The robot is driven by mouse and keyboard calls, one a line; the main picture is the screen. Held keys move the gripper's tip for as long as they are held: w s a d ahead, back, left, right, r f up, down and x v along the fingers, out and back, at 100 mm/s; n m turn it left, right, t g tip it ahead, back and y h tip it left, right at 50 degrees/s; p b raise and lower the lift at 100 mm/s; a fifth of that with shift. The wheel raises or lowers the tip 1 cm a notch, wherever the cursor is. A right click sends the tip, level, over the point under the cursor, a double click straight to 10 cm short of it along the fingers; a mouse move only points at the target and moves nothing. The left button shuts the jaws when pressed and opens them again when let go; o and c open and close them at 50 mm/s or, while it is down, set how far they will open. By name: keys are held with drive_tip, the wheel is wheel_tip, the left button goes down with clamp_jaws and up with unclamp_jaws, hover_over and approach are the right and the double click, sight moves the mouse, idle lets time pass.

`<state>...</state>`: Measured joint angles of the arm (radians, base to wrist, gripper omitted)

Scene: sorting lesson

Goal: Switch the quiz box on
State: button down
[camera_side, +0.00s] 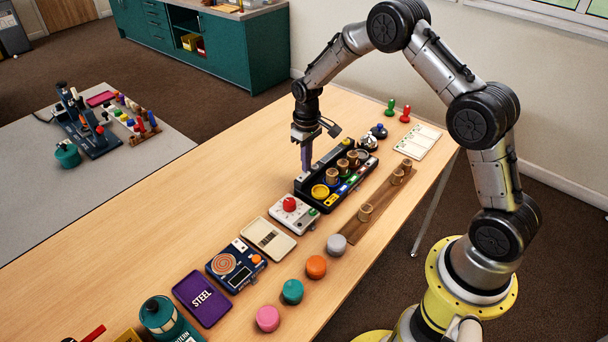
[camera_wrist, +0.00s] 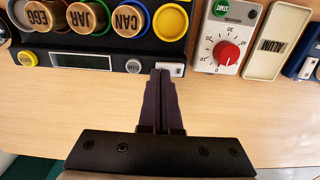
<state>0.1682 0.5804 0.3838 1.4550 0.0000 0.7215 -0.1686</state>
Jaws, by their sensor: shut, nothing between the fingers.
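The quiz box (camera_side: 304,201) is a black box on the wooden table, with coloured round places along it. In the wrist view, wooden discs marked EGG, JAR and CAN sit in some places, and a yellow place (camera_wrist: 170,22) is bare. The box's near edge there carries a yellow button (camera_wrist: 27,58), a display strip (camera_wrist: 80,61), a pale round button (camera_wrist: 133,66) and a small white switch (camera_wrist: 177,70). My gripper (camera_wrist: 162,74) is shut and empty, its tips at the switch's left end and partly hiding it. I cannot tell whether they touch. In the side view my gripper (camera_side: 306,176) points down at the box's left side.
A white timer with a red dial (camera_side: 290,204) stands close beside the box, then a cream plate (camera_side: 268,238). A wooden rack (camera_side: 350,235) with wooden pieces lies to the box's right. Coloured pucks lie toward the front. The table left of the box is clear.

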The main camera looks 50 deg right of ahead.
drive_tip(key=shift+f, duration=0.55)
idle(0.4)
drive_tip(key=shift+r, duration=3.55)
